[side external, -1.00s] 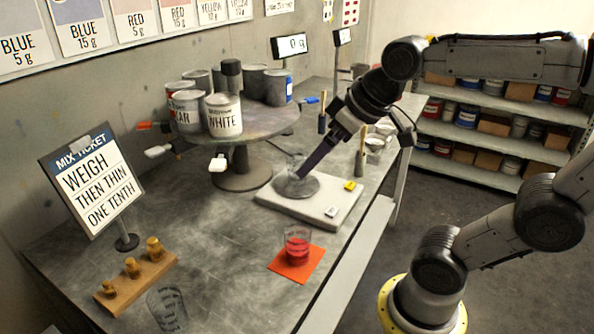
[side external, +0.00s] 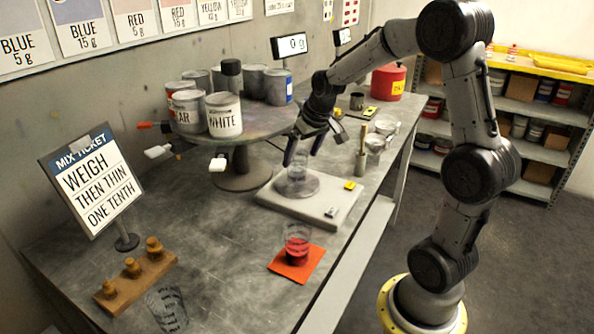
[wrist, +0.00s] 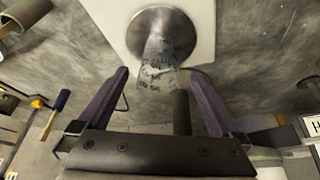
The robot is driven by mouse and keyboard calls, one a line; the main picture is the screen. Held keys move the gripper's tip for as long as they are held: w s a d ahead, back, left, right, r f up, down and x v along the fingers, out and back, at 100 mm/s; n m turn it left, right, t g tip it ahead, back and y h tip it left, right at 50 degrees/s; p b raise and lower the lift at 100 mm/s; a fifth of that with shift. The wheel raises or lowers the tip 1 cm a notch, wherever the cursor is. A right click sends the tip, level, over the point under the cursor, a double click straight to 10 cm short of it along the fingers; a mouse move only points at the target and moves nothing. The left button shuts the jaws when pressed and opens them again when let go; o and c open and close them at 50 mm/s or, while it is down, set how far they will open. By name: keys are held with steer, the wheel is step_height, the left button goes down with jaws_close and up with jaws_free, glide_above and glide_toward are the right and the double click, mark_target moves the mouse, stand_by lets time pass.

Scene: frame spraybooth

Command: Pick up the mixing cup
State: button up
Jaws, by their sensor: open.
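A clear mixing cup (side external: 297,168) with dark markings stands on the round pan (side external: 283,187) of the scale. It also shows in the wrist view (wrist: 168,50), ahead of and between the fingertips. My gripper (side external: 305,148) is open, its two dark purple fingers pointing down just above the cup; in the wrist view the fingers (wrist: 158,74) are spread wide with nothing held. I cannot tell whether a finger overlaps the cup's rim. Another clear cup with red liquid (side external: 297,245) stands on an orange mat, and a further clear cup (side external: 167,309) stands at the front left.
The turntable (side external: 240,139) with several paint cans is close to the left of my gripper. A scale display (side external: 292,45) reads 0 g.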

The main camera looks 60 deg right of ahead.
mark_target(297, 170)
steer(key=shift+x, duration=3.4)
steer(key=shift+s+f, duration=0.1)
steer(key=shift+s, duration=0.05)
steer(key=shift+c, duration=0.2)
steer(key=c, duration=1.3)
